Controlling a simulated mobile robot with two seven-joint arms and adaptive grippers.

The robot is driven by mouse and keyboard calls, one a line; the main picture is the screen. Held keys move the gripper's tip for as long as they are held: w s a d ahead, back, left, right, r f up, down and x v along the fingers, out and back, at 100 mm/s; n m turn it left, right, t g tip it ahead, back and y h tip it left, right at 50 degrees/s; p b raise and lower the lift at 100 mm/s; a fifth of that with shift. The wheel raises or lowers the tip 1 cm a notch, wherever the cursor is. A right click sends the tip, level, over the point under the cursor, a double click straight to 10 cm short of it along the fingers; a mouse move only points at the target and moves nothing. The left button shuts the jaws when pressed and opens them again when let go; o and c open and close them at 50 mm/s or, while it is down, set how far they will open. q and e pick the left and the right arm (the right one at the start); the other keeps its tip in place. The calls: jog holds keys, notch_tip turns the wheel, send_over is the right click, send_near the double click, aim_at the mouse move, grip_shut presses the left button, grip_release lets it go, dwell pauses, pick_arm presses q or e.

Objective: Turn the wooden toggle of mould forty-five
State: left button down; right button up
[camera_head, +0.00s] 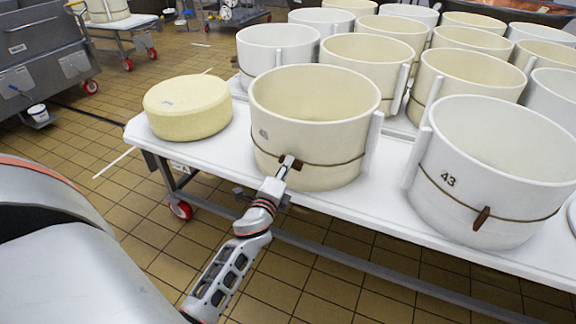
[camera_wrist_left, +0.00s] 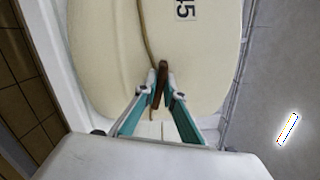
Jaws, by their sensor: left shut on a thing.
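Mould forty-five (camera_head: 310,125) is a cream, open-topped round mould near the front left of the white table, with a cord around its lower part. Its number label shows in the left wrist view (camera_wrist_left: 185,10). The brown wooden toggle (camera_head: 292,162) sits on the cord at the mould's front; it also shows in the left wrist view (camera_wrist_left: 158,82), standing between the fingertips. My left gripper (camera_head: 284,172), also in the left wrist view (camera_wrist_left: 160,94), is shut on the toggle from the front. My right gripper is not in view.
A white mould marked 43 (camera_head: 495,170), with its own toggle (camera_head: 482,217), stands to the right. A pale cheese wheel (camera_head: 188,107) lies to the left. Several more moulds fill the white table (camera_head: 390,205) behind. The tiled floor (camera_head: 110,200) in front is clear.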

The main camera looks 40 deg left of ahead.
pick_arm(q)
jog(key=shift+f+n, duration=0.1)
jog(key=shift+n, duration=1.2)
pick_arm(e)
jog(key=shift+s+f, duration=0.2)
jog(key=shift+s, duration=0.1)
pick_arm(q)
jog(key=c, duration=2.1)
grip_release()
jog(key=shift+c, duration=0.2)
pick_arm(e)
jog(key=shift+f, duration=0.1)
pick_arm(q)
jog(key=v, duration=0.7)
jog(key=shift+s, duration=0.25)
jog(key=shift+d, duration=0.15)
